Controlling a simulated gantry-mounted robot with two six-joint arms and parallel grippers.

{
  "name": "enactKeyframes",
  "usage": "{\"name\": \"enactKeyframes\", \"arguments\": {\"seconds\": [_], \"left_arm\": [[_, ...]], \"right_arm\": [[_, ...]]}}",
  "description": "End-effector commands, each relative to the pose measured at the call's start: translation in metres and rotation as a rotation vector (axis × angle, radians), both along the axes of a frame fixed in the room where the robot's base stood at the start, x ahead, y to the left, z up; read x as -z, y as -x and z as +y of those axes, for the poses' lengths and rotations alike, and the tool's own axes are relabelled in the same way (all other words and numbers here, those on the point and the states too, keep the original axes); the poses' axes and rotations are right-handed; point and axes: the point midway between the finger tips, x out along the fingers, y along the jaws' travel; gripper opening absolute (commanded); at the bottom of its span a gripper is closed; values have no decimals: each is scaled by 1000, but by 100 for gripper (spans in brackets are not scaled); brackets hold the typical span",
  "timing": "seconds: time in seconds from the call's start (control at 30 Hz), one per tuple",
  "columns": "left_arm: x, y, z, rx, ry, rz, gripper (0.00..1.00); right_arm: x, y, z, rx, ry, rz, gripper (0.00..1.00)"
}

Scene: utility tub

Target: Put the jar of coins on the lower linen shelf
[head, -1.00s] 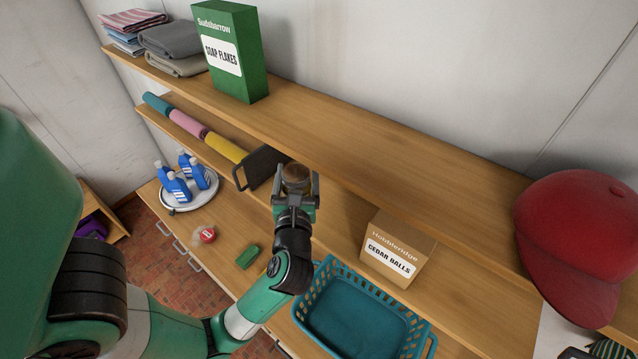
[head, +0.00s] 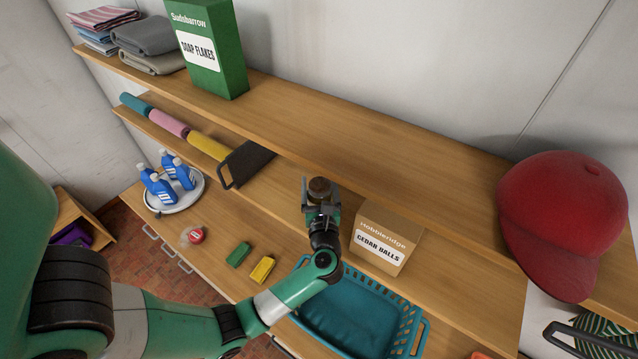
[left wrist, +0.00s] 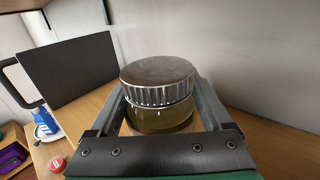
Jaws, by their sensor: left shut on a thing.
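The jar of coins (left wrist: 160,115) has a ridged metal lid and a yellowish glass body in the left wrist view. My right gripper is not in view.
The cedar balls box (head: 385,238) stands close right of the gripper. A dark board with a handle (head: 246,164) stands to the left, beside rolled towels (head: 207,145). The upper shelf (head: 330,120) overhangs behind. A teal basket (head: 410,325) sits below my left arm.

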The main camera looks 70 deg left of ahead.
Motion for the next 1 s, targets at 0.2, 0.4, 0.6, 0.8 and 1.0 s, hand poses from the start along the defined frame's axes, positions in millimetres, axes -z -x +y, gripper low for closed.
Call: {"name": "enactKeyframes", "arguments": {"seconds": [0.2, 0.4, 0.6, 0.8, 1.0], "left_arm": [[1, 0, 0, 0, -2, -3, 0], [2, 0, 0, 0, 0, 0, 100], [1, 0, 0, 0, 0, 0, 100], [2, 3, -19, 6, 0, 1, 100], [3, 15, -67, 8, 0, -1, 100]], "right_arm": [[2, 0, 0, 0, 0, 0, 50], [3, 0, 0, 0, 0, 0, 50], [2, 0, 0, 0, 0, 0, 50], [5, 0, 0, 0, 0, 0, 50], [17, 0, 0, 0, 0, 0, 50]]}}
